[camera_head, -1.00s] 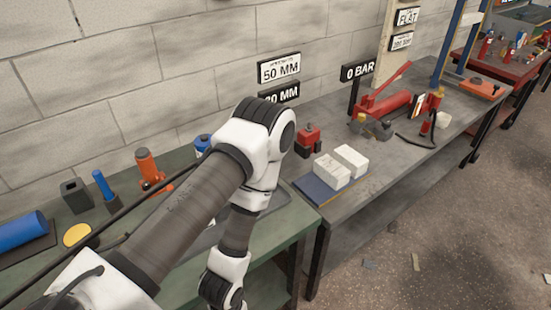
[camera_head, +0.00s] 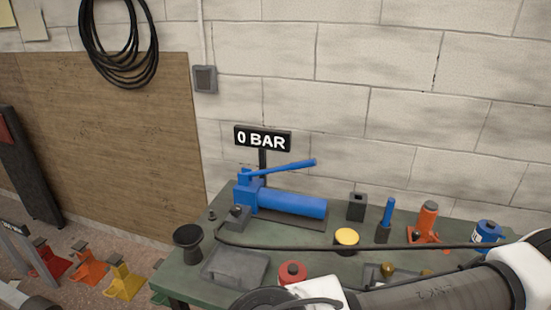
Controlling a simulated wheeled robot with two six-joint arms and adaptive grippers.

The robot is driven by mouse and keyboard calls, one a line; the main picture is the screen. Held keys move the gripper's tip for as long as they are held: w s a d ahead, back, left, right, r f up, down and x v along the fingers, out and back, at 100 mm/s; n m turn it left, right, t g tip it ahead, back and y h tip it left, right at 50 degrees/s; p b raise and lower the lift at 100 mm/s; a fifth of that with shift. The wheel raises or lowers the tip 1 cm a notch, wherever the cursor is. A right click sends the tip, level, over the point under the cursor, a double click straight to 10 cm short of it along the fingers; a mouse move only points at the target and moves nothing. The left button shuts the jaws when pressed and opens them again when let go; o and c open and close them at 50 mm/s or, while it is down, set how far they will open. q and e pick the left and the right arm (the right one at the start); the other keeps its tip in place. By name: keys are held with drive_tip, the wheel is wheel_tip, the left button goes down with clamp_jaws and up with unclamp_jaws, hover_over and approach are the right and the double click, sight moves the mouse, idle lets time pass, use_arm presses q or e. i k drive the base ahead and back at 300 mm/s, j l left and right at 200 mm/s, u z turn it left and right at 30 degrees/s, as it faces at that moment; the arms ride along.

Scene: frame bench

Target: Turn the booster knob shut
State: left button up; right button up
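A blue hand pump (camera_head: 290,204) with a blue lever (camera_head: 290,168) lies on the green bench, on a dark base plate. A small dark block with a knob-like top (camera_head: 236,215) sits at its left end, where a black hose begins. I cannot tell for certain which part is the booster knob, nor whether it is open or shut. A sign reading 0 BAR (camera_head: 262,139) stands behind the pump. One of my arms crosses the lower right, but neither gripper's fingers show.
A black flared cup (camera_head: 187,241), a grey tray (camera_head: 235,266), a red cylinder (camera_head: 292,272) and a yellow-topped cylinder (camera_head: 347,238) stand in front. An orange bottle jack (camera_head: 428,222) and a blue can (camera_head: 487,233) are at right. The black hose (camera_head: 400,246) crosses the bench.

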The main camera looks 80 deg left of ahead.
sight(235, 210)
drive_tip(key=k+l+u, duration=0.1)
drive_tip(key=u, duration=2.35)
drive_tip(key=i+l+u, duration=0.1)
drive_tip(key=l+u, duration=0.45)
drive_tip(key=l, duration=0.3)
drive_tip(key=k+j+z, duration=0.2)
drive_tip(key=j, duration=0.1)
